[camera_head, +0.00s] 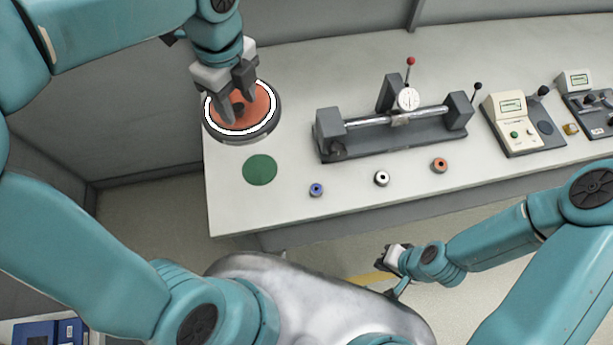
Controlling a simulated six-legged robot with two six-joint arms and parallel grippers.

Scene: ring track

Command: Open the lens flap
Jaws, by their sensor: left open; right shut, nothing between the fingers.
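My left gripper (222,104) is open and points down over a round orange disc (258,108) with a white ring, set on a dark round base at the table's left end. A dark knob shows on the disc between or just behind the fingers; I cannot tell whether they touch it. Nothing in view can be surely told as the lens flap. My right gripper (390,258) is shut and empty, low in front of the table, away from everything on it.
A bench device (395,125) with a bar and dial gauge stands mid-table. Blue (316,190), white (381,178) and orange (439,165) rings lie before it. A green disc (260,170) lies near the left edge. Display instruments (513,121) stand at the right. The table's front strip is mostly clear.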

